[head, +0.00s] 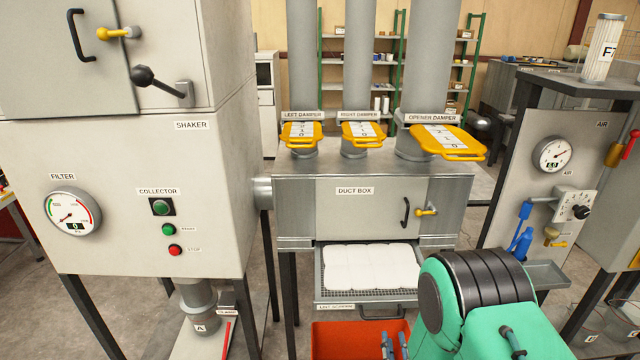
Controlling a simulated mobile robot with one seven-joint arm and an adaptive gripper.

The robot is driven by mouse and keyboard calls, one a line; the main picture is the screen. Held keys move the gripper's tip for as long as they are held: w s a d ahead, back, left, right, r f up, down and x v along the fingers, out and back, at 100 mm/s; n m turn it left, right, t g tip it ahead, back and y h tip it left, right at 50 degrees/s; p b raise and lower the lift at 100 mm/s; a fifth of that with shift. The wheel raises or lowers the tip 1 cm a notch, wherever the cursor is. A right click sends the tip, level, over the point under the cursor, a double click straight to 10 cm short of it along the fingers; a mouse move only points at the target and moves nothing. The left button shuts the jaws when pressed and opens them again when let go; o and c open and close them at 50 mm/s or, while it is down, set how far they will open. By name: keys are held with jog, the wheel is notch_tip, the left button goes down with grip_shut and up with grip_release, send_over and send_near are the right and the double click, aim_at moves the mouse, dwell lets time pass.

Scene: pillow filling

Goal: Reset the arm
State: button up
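Part of my arm, teal with a black ribbed joint, fills the lower right of the head view in front of the duct box. My arm hides part of the floor and the area right of the lint screen.
The duct box (348,205) has its door shut. Below it, the lint screen tray (362,296) is pulled out, with white pads (371,267) on it. A red bin (335,338) stands underneath. The shaker cabinet (140,140) is left, the air panel (520,170) right.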

jog(key=w+d+r+m+g+h+p, duration=0.1)
jog(key=w+d+r+m+g, duration=0.15)
jog(key=w+r+m, duration=0.55)
notch_tip(320, 180, up, 10)
jog(key=w+a+m+g+y, duration=0.1)
jog(key=w+a+g, duration=0.1)
jog(key=g, duration=0.2)
jog(key=s+r+m+g, duration=0.2)
jog(key=s+r, duration=0.2)
jog(key=s, duration=0.6)
jog(key=s+r+m+g+b, duration=0.1)
jog(key=s+r+m+g, duration=0.2)
jog(key=s, duration=0.8)
jog(key=s+r+m+g+b, duration=0.1)
jog(key=s+r+m+g, duration=0.1)
jog(key=s+r, duration=0.4)
jog(key=s, duration=0.4)
jog(key=shift+s+m+y, duration=0.3)
